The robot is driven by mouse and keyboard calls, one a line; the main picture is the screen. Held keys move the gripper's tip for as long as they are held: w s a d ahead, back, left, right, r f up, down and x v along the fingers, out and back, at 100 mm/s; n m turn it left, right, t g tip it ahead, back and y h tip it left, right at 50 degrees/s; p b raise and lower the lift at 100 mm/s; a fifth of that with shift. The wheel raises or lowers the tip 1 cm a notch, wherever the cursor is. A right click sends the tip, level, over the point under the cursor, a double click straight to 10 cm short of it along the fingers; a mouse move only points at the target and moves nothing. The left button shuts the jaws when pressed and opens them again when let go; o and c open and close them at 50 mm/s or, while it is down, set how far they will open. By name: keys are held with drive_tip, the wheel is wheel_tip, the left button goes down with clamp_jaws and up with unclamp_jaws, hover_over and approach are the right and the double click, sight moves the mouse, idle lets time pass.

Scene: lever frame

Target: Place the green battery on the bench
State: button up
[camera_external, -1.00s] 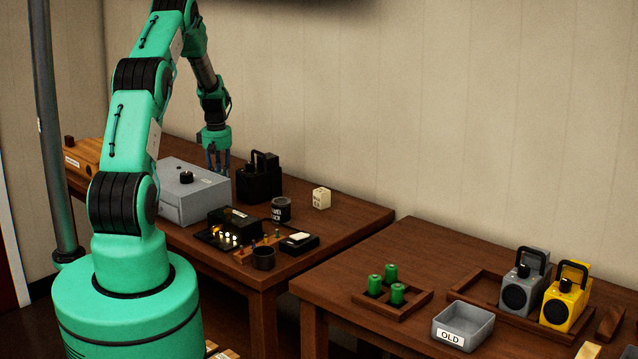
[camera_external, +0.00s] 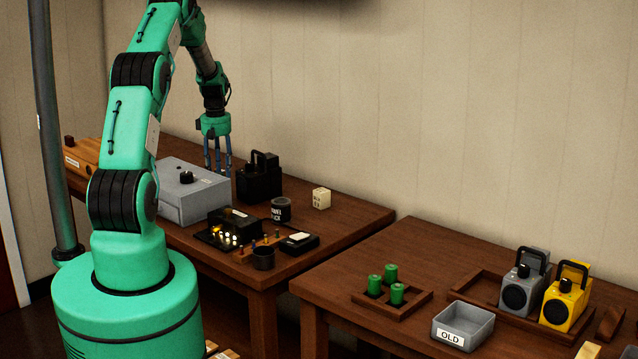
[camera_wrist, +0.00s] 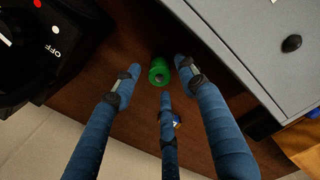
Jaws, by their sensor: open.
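A green battery (camera_wrist: 159,72) is on the brown wooden bench (camera_wrist: 120,128) in the wrist view, end up toward the camera. It sits in the gap between the grey box (camera_wrist: 250,40) and a black device (camera_wrist: 45,45). My gripper (camera_external: 217,172) is open, with its blue fingers spread around the battery. I see gaps between the fingertips and the battery, so it looks free of them. In the external view this battery is hidden behind the grey box. Several other green batteries (camera_external: 390,273) stand in a wooden tray on the right table.
The black device (camera_external: 259,177) stands close right of my gripper and the grey box (camera_external: 193,190) is in front. A dark jar (camera_external: 280,210) and a cream cube (camera_external: 321,198) are farther right. A grey OLD bin (camera_external: 463,325) and a yellow device (camera_external: 565,295) stand on the right table.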

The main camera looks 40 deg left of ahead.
sight(231, 174)
wheel_tip(231, 174, up, 8)
drive_tip(key=shift+f+p, duration=0.2)
drive_tip(key=shift+p, duration=0.2)
idle(0.7)
drive_tip(key=s+d+r+m+t+y, duration=0.1)
drive_tip(key=s+d+r+m, duration=0.35)
drive_tip(key=d+r, duration=1)
drive_tip(key=s+d+r+m+t, duration=0.1)
drive_tip(key=s+d+r+m, duration=0.3)
drive_tip(key=d+r, duration=1.05)
drive_tip(key=s+d+r+m+t, duration=0.2)
drive_tip(key=s+d+r+m, duration=0.2)
drive_tip(key=s+d, duration=0.95)
drive_tip(key=s+d+f+m, duration=0.1)
drive_tip(key=s+d+m, duration=0.1)
drive_tip(key=s, duration=0.5)
drive_tip(key=s+d+f+m+t, duration=0.1)
drive_tip(key=s+d, duration=0.2)
drive_tip(key=s, duration=0.4)
drive_tip(key=shift+s+d+m+h, duration=0.2)
drive_tip(key=shift+d+m+h, duration=0.1)
drive_tip(key=shift+m+h, duration=0.1)
drive_tip(key=shift+o, duration=0.5)
drive_tip(key=shift+r, duration=0.15)
